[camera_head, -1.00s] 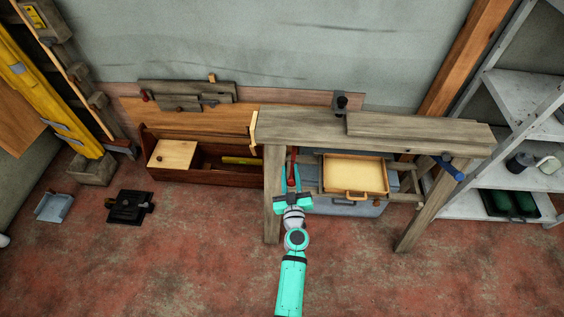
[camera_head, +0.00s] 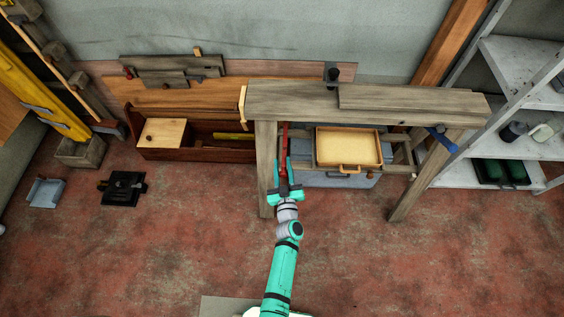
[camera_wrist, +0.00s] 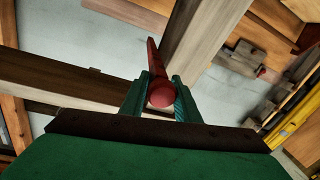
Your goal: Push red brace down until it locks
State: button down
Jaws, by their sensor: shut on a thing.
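The red brace (camera_head: 284,138) is a slim bar below the left end of the wooden workbench (camera_head: 292,102), just right of its left leg (camera_head: 265,165). My gripper (camera_head: 283,170) has its teal fingers on either side of the brace's near end and is shut on it. In the wrist view the brace (camera_wrist: 154,60) runs away from my gripper (camera_wrist: 160,98) toward the wooden frame. Its rounded red end sits between the fingertips. Where the brace's far end meets the bench is hard to make out.
A yellow tray (camera_head: 348,148) and a grey-blue box (camera_head: 340,181) are right of the brace under the bench. A blue-handled part (camera_head: 440,138) is at the right leg. A wooden toolbox (camera_head: 195,154) stands left. The floor in front is mostly clear.

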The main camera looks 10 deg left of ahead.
jog(key=shift+d+f, duration=0.2)
jog(key=shift+a+r, duration=0.1)
jog(key=c, duration=1.4)
grip_release()
jog(key=shift+a, duration=0.1)
jog(key=shift+c, duration=0.2)
jog(key=v, duration=1)
jog(key=shift+s+d, duration=0.2)
jog(key=shift+s, duration=0.15)
jog(key=shift+a, duration=0.1)
